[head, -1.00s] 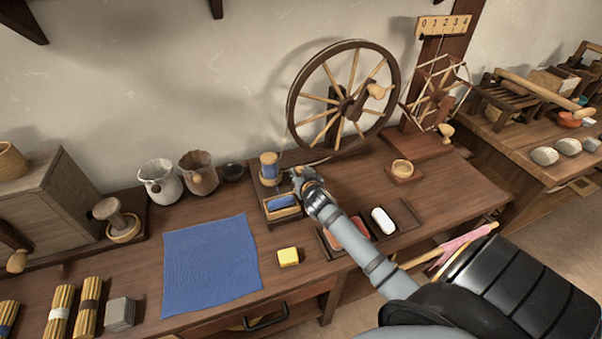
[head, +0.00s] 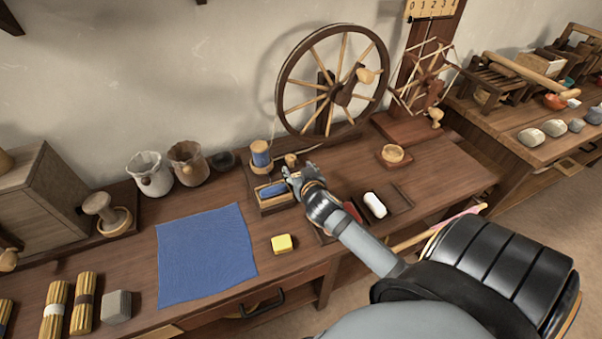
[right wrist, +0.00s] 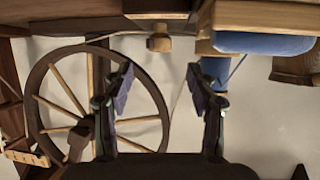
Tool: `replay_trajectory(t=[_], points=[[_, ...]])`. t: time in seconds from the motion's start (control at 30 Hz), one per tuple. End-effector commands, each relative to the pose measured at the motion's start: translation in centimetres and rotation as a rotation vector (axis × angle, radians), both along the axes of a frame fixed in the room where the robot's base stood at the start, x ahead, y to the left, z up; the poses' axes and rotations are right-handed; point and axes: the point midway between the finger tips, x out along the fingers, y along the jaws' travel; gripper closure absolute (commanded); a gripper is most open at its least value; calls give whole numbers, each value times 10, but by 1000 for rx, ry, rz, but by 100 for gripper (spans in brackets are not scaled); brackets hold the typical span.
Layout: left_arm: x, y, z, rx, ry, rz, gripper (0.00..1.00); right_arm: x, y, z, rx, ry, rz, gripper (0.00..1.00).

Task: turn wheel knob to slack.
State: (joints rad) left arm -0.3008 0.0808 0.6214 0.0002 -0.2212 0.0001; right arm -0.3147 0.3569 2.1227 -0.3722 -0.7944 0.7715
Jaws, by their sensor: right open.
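A small wooden knob (head: 291,160) stands beside the blue spool, at the foot of the large spoked wheel (head: 284,85). In the right wrist view the knob (right wrist: 158,40) sits on a dark block, in front of the gap between my fingers and not between them. My right gripper (head: 291,172) is open and empty, just on the near side of the knob. Both fingers (right wrist: 158,88) show apart in the right wrist view. The wheel also carries a wooden crank handle (head: 368,75). My left gripper is not in view.
The blue spool (head: 261,155) and a wooden box (head: 273,206) with a blue bobbin stand close left of the gripper. A yellow block (head: 282,244) and a blue cloth (head: 205,255) lie nearer. A small wooden bowl (head: 394,155) and a numbered board (head: 432,9) are to the right.

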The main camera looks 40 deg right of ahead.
Motion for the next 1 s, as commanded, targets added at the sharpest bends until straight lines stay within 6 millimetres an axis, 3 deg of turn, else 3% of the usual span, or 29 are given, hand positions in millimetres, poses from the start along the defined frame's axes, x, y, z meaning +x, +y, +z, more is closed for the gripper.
replay_trajectory(t=[0.2, 0.57, 0.67, 0.8, 0.9, 1.0], points=[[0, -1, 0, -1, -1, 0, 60, -27, 10, 12, 0, 0, 1, 42], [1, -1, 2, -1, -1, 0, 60, -30, 10, 15, 0, 1, -2, 43], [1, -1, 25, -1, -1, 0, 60, -19, 0, 26, 16, 56, -40, 43], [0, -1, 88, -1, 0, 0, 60, 14, -25, 46, 99, 283, -137, 43], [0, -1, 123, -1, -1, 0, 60, 31, -27, 60, 183, 471, -155, 43], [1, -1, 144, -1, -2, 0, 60, 41, -19, 74, 254, 617, -135, 43]])
